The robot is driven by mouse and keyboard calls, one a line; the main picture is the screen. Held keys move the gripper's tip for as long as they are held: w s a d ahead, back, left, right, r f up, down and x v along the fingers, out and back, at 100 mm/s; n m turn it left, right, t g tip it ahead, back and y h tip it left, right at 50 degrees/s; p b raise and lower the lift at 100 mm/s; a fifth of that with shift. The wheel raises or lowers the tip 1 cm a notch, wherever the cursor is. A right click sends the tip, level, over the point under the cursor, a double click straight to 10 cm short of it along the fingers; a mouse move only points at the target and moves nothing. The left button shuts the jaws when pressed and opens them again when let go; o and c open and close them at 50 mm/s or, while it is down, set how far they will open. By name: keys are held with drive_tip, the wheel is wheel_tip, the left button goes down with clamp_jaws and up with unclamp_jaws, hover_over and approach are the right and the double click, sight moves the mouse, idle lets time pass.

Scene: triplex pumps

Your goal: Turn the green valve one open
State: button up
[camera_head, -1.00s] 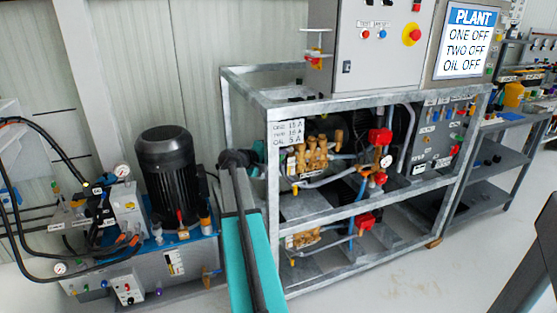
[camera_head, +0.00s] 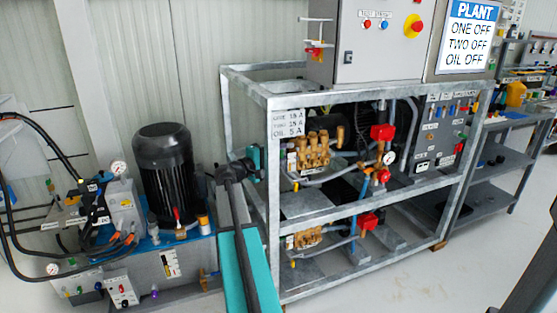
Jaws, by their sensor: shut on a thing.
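My arm reaches up from the bottom of the view to the left front post of the grey pump rack. My gripper (camera_head: 258,161) is a small teal and dark end beside that post, level with the upper pump. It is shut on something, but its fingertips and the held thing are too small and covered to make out. I cannot pick out green valve one; the area at my gripper is hidden by the wrist and post. The upper brass pump (camera_head: 314,152) sits right of my gripper. The plant screen (camera_head: 468,38) reads ONE OFF, TWO OFF, OIL OFF.
The grey rack (camera_head: 360,210) has a lower brass pump (camera_head: 306,238) and red fittings (camera_head: 382,132). A grey control cabinet (camera_head: 385,45) stands on top. A black motor (camera_head: 165,170) on a blue-topped unit with hoses stands left. Open floor lies at front right.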

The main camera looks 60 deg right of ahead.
idle(0.3)
drive_tip(key=o, duration=1)
drive_tip(key=shift+o, duration=0.2)
drive_tip(key=p+v, duration=0.1)
drive_tip(key=v, duration=1.2)
drive_tip(key=shift+a+f+p, duration=0.3)
drive_tip(key=shift+a+p, duration=0.05)
drive_tip(key=shift+a, duration=0.05)
